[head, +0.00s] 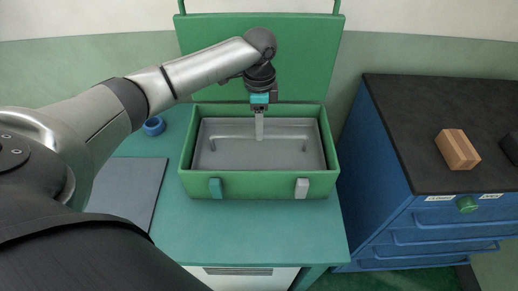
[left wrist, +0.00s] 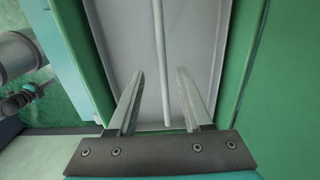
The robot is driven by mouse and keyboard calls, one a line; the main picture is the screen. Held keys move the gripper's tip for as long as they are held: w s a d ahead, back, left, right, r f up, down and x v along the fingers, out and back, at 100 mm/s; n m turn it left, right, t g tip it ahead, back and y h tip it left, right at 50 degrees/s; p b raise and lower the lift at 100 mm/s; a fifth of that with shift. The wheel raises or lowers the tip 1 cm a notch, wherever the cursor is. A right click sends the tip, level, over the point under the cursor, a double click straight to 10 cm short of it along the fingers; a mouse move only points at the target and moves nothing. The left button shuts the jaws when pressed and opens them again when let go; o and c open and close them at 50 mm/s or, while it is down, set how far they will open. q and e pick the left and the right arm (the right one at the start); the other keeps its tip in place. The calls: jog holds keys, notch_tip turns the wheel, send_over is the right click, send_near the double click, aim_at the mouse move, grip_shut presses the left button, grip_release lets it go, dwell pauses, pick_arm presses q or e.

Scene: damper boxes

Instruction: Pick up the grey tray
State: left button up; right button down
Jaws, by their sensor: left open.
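The grey tray (head: 225,132) sits inside the open green box (head: 186,160) on the green table. In the left wrist view the tray (left wrist: 200,30) fills the middle, with a thin pale bar (left wrist: 161,50) running along it. My left gripper (head: 259,138) points down over the middle of the tray. In the left wrist view its fingers (left wrist: 160,75) are apart, one on each side of the bar, with nothing held. I cannot tell whether the fingertips touch the tray. My right gripper is not in view.
The box's green lid (head: 215,60) stands upright behind it. A blue ring (head: 154,126) and a grey panel (head: 128,187) lie left. A blue cabinet (head: 390,190) at right bears a wooden block (head: 457,149).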

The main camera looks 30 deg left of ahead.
pick_arm(q)
jog(key=b, duration=0.1)
send_over(259, 144)
jog(key=s+d, duration=0.1)
jog(key=s, duration=0.1)
notch_tip(259, 144, down, 5)
jog(key=shift+d+f, duration=0.1)
jog(key=shift+d, duration=0.05)
grip_shut()
dwell(1.1)
